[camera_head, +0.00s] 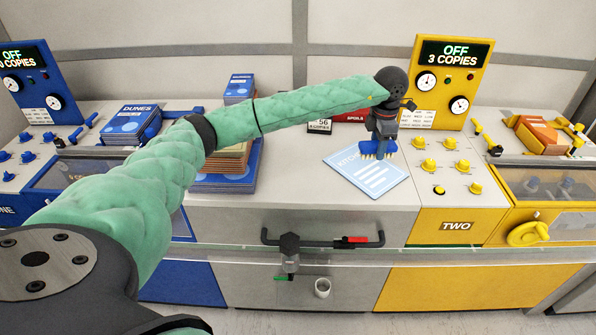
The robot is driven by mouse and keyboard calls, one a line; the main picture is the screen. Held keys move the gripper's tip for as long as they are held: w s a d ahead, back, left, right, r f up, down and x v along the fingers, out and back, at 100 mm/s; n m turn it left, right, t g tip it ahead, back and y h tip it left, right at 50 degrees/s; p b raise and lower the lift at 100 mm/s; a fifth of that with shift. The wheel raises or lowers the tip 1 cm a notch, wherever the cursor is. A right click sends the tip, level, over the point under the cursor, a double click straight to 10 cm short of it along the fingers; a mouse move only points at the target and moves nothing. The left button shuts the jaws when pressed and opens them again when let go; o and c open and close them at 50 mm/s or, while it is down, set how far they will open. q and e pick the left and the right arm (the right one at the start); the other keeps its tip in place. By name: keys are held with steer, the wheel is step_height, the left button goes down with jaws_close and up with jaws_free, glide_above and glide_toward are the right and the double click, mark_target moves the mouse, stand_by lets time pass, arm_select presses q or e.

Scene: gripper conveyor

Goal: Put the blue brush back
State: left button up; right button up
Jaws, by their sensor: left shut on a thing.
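My left gripper (384,128) reaches over the middle counter from the left and points down. It is shut on the blue brush (377,149), whose blue bristle part shows below the dark fingers. The brush is at the upper right part of a light blue printed sheet (368,176); I cannot tell whether it touches the sheet. The brush's handle is mostly hidden by the gripper. My right gripper is not seen.
Paper stacks (222,182) stand left of the sheet. The yellow control panel (450,80) rises behind right. Bare counter (300,185) lies between stacks and sheet.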

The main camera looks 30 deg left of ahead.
arm_select(q)
steer(key=w+a+n, duration=0.2)
steer(key=a+n, duration=0.9)
steer(key=n, duration=0.5)
glide_above(298, 172)
steer(key=f, duration=0.6)
steer(key=shift+w+d+p, duration=0.25)
steer(key=shift+w+p, duration=0.1)
steer(key=shift+w, duration=0.05)
steer(key=shift+s+a+f, duration=0.2)
steer(key=shift+s+f, duration=0.1)
steer(key=shift+s, duration=0.15)
steer(key=shift+f, duration=0.2)
step_height(298, 172, down, 3)
steer(key=shift+f+b, duration=0.15)
steer(key=shift+b, duration=0.45)
steer(key=shift+f, duration=0.2)
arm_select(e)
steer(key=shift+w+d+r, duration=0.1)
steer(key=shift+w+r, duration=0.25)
arm_select(q)
steer(key=shift+f, duration=0.1)
